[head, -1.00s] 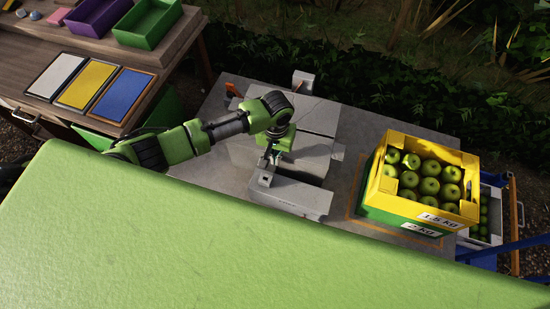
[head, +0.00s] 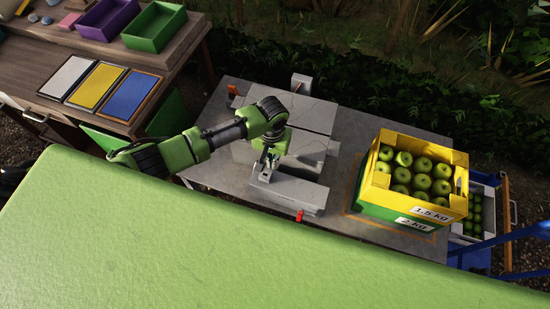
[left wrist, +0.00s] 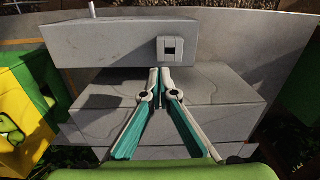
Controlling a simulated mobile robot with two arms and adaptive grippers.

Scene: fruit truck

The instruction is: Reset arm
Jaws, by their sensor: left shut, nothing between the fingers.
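My left arm reaches in from the left in the head view, bent over a grey boxy machine (head: 315,117). My left gripper (head: 266,172) points down beside the machine's long low front block (head: 288,193). In the left wrist view the fingers (left wrist: 161,72) are shut with nothing between them. Their tips are close to the grey block (left wrist: 120,45), which has a small square socket (left wrist: 171,48). I cannot tell whether the tips touch it. My right gripper is in neither view.
A yellow crate of green apples (head: 382,185) sits on a green one (head: 375,208) at the table's right. An orange tab (head: 233,89) stands behind the machine.

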